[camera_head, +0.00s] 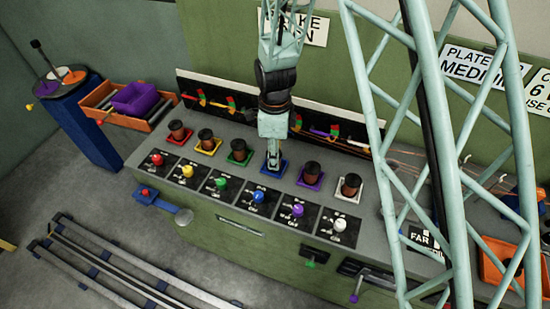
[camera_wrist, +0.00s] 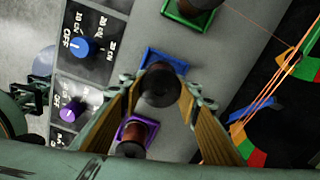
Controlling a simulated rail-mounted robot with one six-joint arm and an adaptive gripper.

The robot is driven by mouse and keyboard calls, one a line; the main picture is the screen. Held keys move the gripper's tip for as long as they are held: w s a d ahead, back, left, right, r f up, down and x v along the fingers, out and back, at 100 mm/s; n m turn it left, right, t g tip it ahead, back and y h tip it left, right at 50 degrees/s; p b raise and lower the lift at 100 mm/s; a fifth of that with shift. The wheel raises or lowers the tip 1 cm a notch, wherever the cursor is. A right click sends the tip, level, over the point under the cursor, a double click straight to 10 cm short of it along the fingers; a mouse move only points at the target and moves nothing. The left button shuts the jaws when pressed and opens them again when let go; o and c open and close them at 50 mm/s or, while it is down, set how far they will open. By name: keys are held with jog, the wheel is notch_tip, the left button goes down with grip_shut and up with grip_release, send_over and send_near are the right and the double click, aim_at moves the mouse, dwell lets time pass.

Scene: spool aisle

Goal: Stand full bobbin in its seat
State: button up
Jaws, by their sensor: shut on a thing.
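My gripper (camera_head: 273,158) points down at the blue seat (camera_head: 282,168) on the grey bench top. In the wrist view its two fingers (camera_wrist: 157,92) are closed on either side of a dark-topped bobbin (camera_wrist: 158,84). The blue square seat (camera_wrist: 153,55) shows behind the bobbin's upper part, partly hidden by it and the fingers. The bobbin looks close to upright over the seat. I cannot tell whether it touches the seat. In the head view the gripper mostly hides the bobbin.
Brown bobbins stand on neighbouring seats: green (camera_head: 238,150) and purple (camera_head: 312,171) are nearest. Knobs, including a blue one (camera_head: 258,197), line the bench front. Coloured gauges (camera_head: 205,99) stand behind. An orange tray (camera_head: 132,120) holds a purple bin at left.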

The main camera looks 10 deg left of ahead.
jog(key=shift+f, duration=0.2)
jog(key=shift+f, duration=0.2)
jog(key=o, duration=1)
jog(key=shift+o, duration=0.2)
jog(key=shift+r, duration=0.2)
jog(key=shift+r, duration=5.95)
